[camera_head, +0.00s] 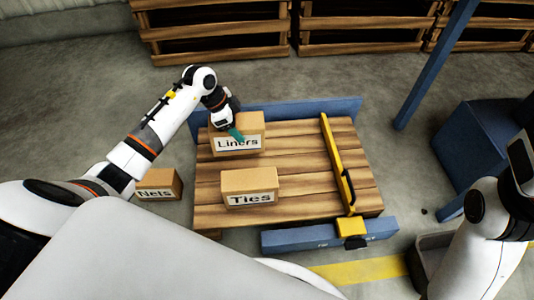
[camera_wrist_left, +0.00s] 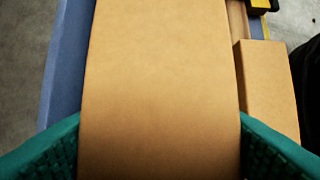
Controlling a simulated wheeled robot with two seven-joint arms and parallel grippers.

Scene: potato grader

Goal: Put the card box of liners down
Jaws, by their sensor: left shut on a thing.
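The card box of liners (camera_head: 252,148) is a brown box with a white label reading "Liners". It is at the back left of the wooden slatted table top (camera_head: 300,160); I cannot tell whether it touches the slats. My left gripper (camera_head: 236,133) reaches it from above, with a teal finger against the box. In the left wrist view the liners box (camera_wrist_left: 160,80) fills the middle, between the two teal fingers, which are shut on it. My right gripper is not clearly in view; only part of my right arm shows at the right edge.
A box labelled "Ties" (camera_head: 249,182) stands on the slats in front of the liners box. A box labelled "Nets" (camera_head: 158,186) is on the floor at left. A yellow bar (camera_head: 335,160) crosses the slats at right. Blue rails (camera_head: 310,107) run along the back. The slats between are clear.

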